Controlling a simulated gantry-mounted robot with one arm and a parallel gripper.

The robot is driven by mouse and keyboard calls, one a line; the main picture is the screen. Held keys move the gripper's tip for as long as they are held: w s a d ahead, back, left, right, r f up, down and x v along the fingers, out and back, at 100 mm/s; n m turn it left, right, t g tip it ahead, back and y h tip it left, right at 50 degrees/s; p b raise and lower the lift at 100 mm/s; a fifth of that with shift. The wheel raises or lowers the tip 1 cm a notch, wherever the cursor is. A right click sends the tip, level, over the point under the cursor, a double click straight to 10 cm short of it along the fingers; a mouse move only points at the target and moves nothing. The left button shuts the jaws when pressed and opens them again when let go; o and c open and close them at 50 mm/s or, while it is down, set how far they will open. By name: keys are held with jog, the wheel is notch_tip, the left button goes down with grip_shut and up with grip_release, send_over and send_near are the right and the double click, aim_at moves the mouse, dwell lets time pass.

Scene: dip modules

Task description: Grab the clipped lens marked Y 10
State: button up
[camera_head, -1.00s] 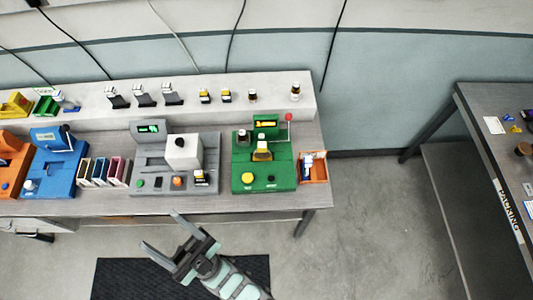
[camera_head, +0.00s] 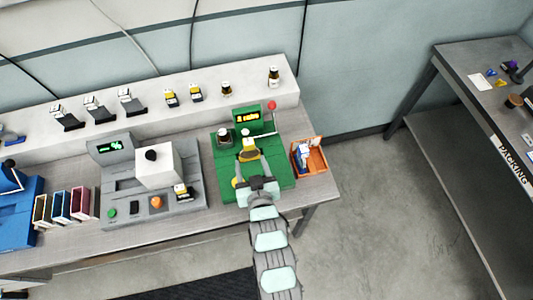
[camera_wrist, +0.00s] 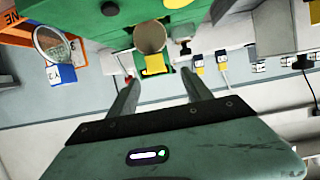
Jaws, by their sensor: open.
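A lens with a yellow clip sits in the green machine (camera_head: 222,172); its yellow part (camera_head: 249,154) shows just beyond my gripper (camera_head: 260,182). In the wrist view this lens is a brownish disc (camera_wrist: 150,37) with a yellow clip (camera_wrist: 155,64) below it. No Y 10 mark is legible. My gripper (camera_wrist: 158,76) is open, its two fingers apart on either side of the line to the yellow clip. Nothing is between the fingertips, and the lens appears apart from them. My arm hides the machine's front part in the head view.
An orange bin (camera_head: 322,160) right of the machine holds a blue-clipped lens (camera_wrist: 50,42). A grey machine (camera_head: 115,180) with a white block (camera_head: 157,165) stands left. Other yellow-clipped pieces (camera_head: 171,98) stand on the back shelf (camera_head: 220,110). A red-knobbed lever (camera_head: 272,106) rises at the green machine's back right.

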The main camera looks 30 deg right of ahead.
aim_at(250, 149)
jog(key=x, duration=0.3)
jog(key=f+p+x, duration=0.1)
jog(key=x, duration=0.3)
jog(key=p+x, duration=0.1)
jog(key=x, duration=0.2)
jog(key=shift+d+f, duration=0.3)
jog(key=shift+d, duration=0.15)
jog(key=shift+s+f+g, duration=0.1)
jog(key=shift+g, duration=0.2)
grip_shut()
